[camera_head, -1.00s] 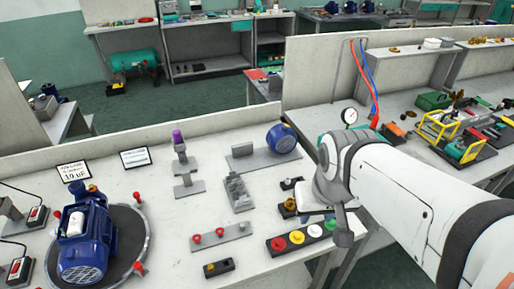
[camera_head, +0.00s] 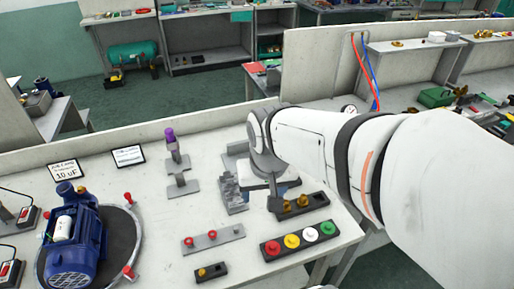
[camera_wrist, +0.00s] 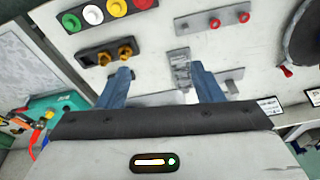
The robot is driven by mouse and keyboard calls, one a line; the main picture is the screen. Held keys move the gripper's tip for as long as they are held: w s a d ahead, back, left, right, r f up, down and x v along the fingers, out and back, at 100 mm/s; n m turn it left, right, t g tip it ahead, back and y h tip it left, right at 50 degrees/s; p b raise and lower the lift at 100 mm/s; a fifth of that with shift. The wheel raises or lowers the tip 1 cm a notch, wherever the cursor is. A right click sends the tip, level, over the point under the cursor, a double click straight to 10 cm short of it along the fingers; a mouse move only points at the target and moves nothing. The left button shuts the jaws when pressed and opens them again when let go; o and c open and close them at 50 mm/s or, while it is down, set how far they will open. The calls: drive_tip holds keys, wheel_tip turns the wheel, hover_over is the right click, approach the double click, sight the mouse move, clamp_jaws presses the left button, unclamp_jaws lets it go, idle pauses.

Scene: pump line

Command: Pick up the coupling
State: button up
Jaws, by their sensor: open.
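I cannot tell for sure which part is the coupling. Two brass fittings sit in a black holder (camera_head: 318,206), and they also show in the wrist view (camera_wrist: 104,56), left of the fingers. One small brass part (camera_head: 202,272) sits in a separate black block near the front. My gripper (camera_wrist: 160,72) is open and empty, its blue fingers apart above the bench. A grey stepped block (camera_wrist: 181,68) lies beyond the right finger and shows partly in the head view (camera_head: 228,193). My arm hides part of the bench behind it.
A rack of coloured caps (camera_head: 300,240) and a grey bar with red knobs (camera_head: 213,239) are near the front. A blue motor (camera_head: 75,240) stands at left. A purple-topped part (camera_head: 170,138) stands upright at the back.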

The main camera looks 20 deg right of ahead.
drive_tip(key=w+d+f+m+g, duration=0.1)
drive_tip(key=w+d+f+m, duration=0.3)
drive_tip(key=w+d+f, duration=0.15)
drive_tip(key=m+g+p, duration=0.1)
drive_tip(key=m+p, duration=0.1)
drive_tip(key=m, duration=0.3)
hover_over(286, 202)
drive_tip(key=f, duration=0.7)
drive_tip(key=shift+w+a+f, duration=0.15)
drive_tip(key=shift+w+f, duration=0.05)
drive_tip(key=shift+f, duration=0.9)
drive_tip(key=shift+s+f+p, duration=0.15)
drive_tip(key=shift+f+p, duration=0.15)
drive_tip(key=shift+f, duration=3.1)
drive_tip(key=shift+c, duration=0.3)
drive_tip(key=c, duration=1)
drive_tip(key=shift+r, duration=0.15)
